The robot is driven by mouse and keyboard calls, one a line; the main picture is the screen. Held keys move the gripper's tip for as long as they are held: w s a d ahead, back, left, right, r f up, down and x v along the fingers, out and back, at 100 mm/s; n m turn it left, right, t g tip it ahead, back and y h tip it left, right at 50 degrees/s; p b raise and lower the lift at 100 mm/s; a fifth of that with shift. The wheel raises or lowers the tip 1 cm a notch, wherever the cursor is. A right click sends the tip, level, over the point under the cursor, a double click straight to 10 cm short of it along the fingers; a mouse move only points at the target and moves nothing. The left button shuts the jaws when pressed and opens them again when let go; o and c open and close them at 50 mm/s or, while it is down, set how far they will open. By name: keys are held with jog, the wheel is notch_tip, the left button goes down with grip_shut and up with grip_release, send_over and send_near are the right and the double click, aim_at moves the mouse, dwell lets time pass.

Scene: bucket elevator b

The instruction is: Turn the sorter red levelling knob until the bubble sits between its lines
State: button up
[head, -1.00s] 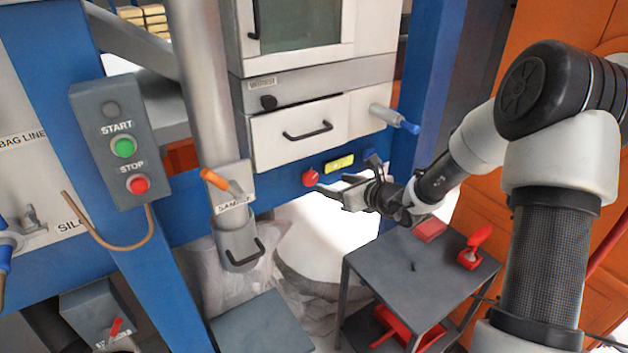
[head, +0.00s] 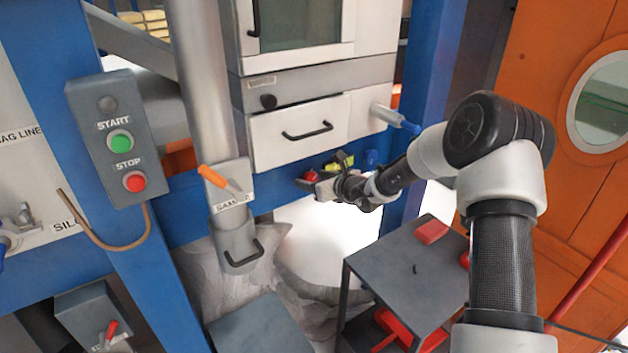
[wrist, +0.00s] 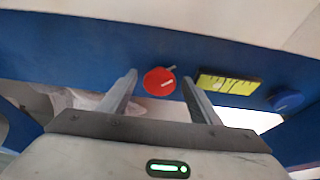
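The red levelling knob (wrist: 159,81) sits on the blue beam, and it also shows in the head view (head: 311,176), partly behind my gripper. In the wrist view my gripper (wrist: 158,84) is open, with one finger to each side of the knob; I cannot tell whether either finger touches it. My gripper (head: 303,184) also shows at the beam in the head view. The yellow-green bubble level (wrist: 229,84) is right of the knob, and it shows partly covered in the head view (head: 340,163). The bubble is too small to make out.
A blue knob (wrist: 287,101) is right of the level. The white drawer (head: 298,132) with a black handle is above the beam. A grey sampling cup (head: 237,247) hangs to the left. A grey table (head: 408,268) stands below my arm.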

jog(key=c, duration=1)
jog(key=shift+r+p, duration=0.1)
jog(key=shift+p, duration=0.3)
